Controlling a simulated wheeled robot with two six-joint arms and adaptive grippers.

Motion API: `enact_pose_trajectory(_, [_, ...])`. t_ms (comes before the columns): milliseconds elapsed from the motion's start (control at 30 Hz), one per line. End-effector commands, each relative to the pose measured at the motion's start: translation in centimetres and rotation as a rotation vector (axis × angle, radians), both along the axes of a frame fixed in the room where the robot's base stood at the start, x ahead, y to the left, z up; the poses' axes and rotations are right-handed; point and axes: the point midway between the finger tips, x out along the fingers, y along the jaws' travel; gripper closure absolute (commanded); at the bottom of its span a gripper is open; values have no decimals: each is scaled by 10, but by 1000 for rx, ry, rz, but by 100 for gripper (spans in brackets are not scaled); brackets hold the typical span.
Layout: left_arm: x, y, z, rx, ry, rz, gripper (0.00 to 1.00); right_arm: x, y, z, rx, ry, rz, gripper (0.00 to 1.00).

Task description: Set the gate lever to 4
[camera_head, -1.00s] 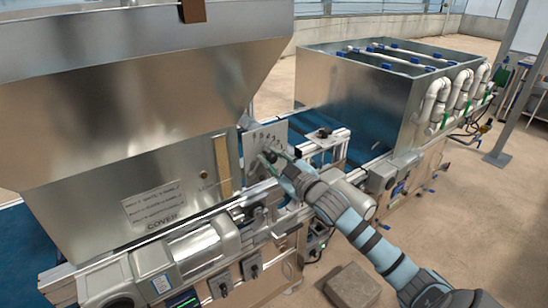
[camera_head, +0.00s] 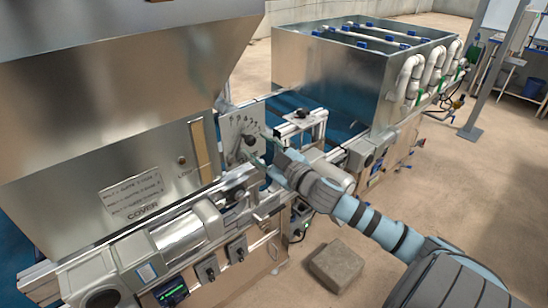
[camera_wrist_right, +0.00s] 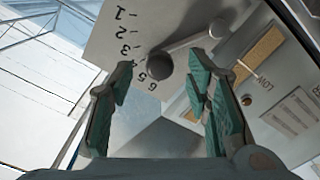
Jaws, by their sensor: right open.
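The gate lever has a dark round knob (camera_wrist_right: 159,66) on a grey arm running to a pivot at the upper right in the wrist view. It sits on a pale plate (camera_wrist_right: 165,18) numbered 1 to 6. The lever points near 5; the angled view hides the exact mark. In the head view the plate (camera_head: 232,123) stands beside the hopper, with the knob (camera_head: 250,141) at its right part. My right gripper (camera_head: 261,149) is open just right of the knob. In the wrist view the knob appears between its fingertips, beyond them, with no visible contact. My left gripper is out of view.
The hopper (camera_head: 75,150) with its cover fills the left. A motor housing (camera_head: 180,235) and frame rails lie below the plate. A metal tank (camera_head: 350,80) with white pipes stands behind right. A grey block (camera_head: 337,264) lies on the floor.

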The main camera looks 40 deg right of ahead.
Motion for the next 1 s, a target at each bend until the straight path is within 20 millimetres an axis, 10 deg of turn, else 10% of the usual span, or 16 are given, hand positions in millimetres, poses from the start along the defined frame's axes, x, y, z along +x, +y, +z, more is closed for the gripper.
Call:
enact_pose_trajectory(400, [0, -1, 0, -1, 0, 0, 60, -71, 0, -3, -14, 14, -5, 55])
enact_pose_trajectory(1000, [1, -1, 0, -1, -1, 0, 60, -78, 4, 1, 5, -4, 6, 55])
